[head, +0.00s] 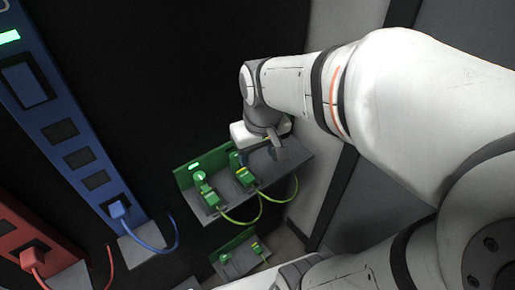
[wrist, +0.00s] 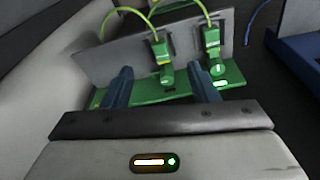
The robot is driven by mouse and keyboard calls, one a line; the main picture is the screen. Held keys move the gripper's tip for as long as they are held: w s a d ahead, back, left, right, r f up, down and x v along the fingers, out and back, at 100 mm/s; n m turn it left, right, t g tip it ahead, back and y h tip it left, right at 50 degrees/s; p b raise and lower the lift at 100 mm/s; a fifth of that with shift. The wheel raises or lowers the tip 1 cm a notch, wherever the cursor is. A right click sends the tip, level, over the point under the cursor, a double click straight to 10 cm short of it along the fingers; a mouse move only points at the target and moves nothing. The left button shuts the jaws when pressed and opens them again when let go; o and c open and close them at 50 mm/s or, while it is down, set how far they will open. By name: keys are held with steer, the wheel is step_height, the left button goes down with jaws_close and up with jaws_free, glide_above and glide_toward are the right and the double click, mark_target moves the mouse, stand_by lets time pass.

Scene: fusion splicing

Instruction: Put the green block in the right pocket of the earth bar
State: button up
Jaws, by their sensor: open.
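The earth bar is a green strip (head: 182,178) with a grey shelf (head: 295,150) in front of it. A green block (head: 243,174) with a yellow-green cable is at the bar's right part in the head view. I cannot tell how deep it sits in the pocket. It also shows in the wrist view (wrist: 160,50). A second green block (head: 209,196), with its own cable, is to its left; the wrist view shows it at the right (wrist: 211,38). My gripper (wrist: 162,82) is open, its dark fingers on either side of the first block in the picture, with no visible grip.
A blue bar (head: 75,130) with a blue plug and cable stands at the left. A red bar (head: 15,235) with a red plug is below it. Another small green unit (head: 240,257) with a cable lies below the earth bar. A pale wall edge (head: 330,200) is at the right.

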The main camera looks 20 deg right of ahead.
steer(key=shift+m+t, duration=0.5)
steer(key=shift+m, duration=0.1)
steer(key=s, duration=0.1)
steer(key=s+r, duration=0.1)
steer(key=s, duration=0.3)
steer(key=shift+r, duration=0.25)
stand_by(0.4)
